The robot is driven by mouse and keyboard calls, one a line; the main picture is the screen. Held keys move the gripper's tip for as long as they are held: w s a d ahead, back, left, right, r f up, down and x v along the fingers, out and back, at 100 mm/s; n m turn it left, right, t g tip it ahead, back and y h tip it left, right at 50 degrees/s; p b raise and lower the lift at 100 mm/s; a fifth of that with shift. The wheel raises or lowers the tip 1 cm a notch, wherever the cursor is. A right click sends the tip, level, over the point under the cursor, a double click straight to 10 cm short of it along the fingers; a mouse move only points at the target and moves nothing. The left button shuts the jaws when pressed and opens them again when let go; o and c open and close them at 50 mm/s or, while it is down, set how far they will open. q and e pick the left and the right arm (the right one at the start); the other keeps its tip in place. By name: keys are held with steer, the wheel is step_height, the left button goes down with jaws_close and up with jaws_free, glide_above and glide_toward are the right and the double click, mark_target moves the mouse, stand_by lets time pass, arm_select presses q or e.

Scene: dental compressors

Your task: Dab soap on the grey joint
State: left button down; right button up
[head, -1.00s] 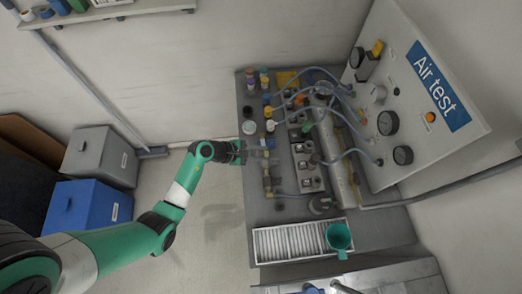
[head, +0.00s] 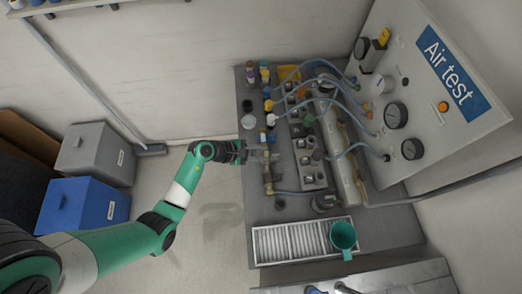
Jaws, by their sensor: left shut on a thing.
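My left gripper (head: 250,154) reaches in over the left edge of the bench. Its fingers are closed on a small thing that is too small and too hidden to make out. They are beside a brass fitting (head: 268,178) with a hose on it. Several hose joints sit among the hoses and the metal block (head: 306,158). I cannot tell which of them is the grey joint, or whether anything touches it. A pale round pot (head: 249,122) stands near the bench's left edge; I cannot tell if it holds soap. My right gripper is not in view.
The air test panel (head: 430,95) with gauges rises behind the hoses on the right. A white slatted tray (head: 290,240) and a teal mug (head: 343,236) are at the bench's near end. Small bottles (head: 250,76) stand at the far end. Blue and grey bins (head: 82,207) are at left.

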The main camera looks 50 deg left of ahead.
arm_select(q)
steer(key=shift+f+b, duration=0.4)
steer(key=shift+f, duration=0.1)
stand_by(0.4)
steer(key=shift+f, duration=0.1)
stand_by(1.1)
step_height(320, 180, up, 7)
steer(key=p, duration=0.7)
steer(key=shift+p, duration=0.35)
steer(key=shift+s, duration=0.1)
